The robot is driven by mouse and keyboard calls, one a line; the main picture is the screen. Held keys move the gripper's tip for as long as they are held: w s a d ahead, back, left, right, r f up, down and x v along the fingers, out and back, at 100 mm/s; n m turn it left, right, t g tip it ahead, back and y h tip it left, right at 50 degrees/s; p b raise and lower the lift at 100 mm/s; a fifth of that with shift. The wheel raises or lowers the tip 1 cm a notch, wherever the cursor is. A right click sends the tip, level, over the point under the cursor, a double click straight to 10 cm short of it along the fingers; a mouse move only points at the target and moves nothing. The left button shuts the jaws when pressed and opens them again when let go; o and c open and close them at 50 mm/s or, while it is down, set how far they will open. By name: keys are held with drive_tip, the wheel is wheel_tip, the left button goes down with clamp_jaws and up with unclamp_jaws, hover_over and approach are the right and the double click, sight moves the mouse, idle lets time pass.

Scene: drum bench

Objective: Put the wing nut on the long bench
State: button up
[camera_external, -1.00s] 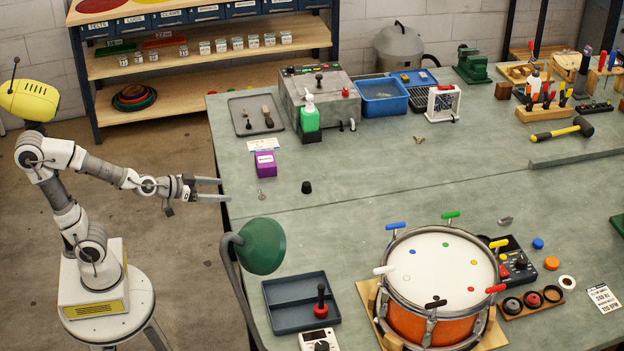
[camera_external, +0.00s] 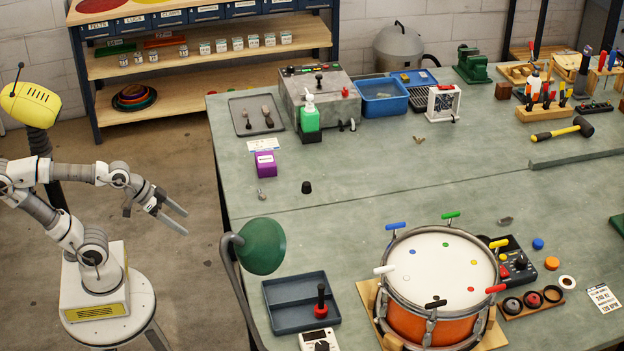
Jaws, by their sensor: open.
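A small brass piece (camera_external: 419,140) that looks like the wing nut lies on the long bench (camera_external: 370,185), in its far middle part; it is too small to be sure of its shape. A small silver piece (camera_external: 261,195) lies near the bench's left edge, and a small grey piece (camera_external: 506,220) lies behind the drum; I cannot tell exactly what these are. My gripper (camera_external: 186,222) is open and empty, its fingers pointing down to the right. It hangs left of the bench, over the floor, apart from everything.
A purple box (camera_external: 265,164) and a black knob (camera_external: 306,187) stand near the left edge. A green lamp (camera_external: 261,246) leans over that edge, by a blue-grey tray (camera_external: 296,290). An orange drum (camera_external: 436,325) fills the front. The bench middle is mostly clear.

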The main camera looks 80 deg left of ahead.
drive_tip(key=s, duration=0.1)
drive_tip(key=s+a+g, duration=0.1)
drive_tip(key=s, duration=0.1)
drive_tip(key=s+a+f+g+y, duration=0.1)
drive_tip(key=s, duration=0.1)
drive_tip(key=shift+s+a+f+n, duration=0.1)
drive_tip(key=shift+s+a+n, duration=0.05)
drive_tip(key=shift+n, duration=0.15)
drive_tip(key=shift+c, duration=0.7)
drive_tip(key=shift+s+a, duration=0.15)
drive_tip(key=shift+s, duration=0.1)
drive_tip(key=shift+c, duration=1.1)
drive_tip(key=shift+f, duration=0.1)
drive_tip(key=c, duration=0.3)
drive_tip(key=shift+c, duration=0.2)
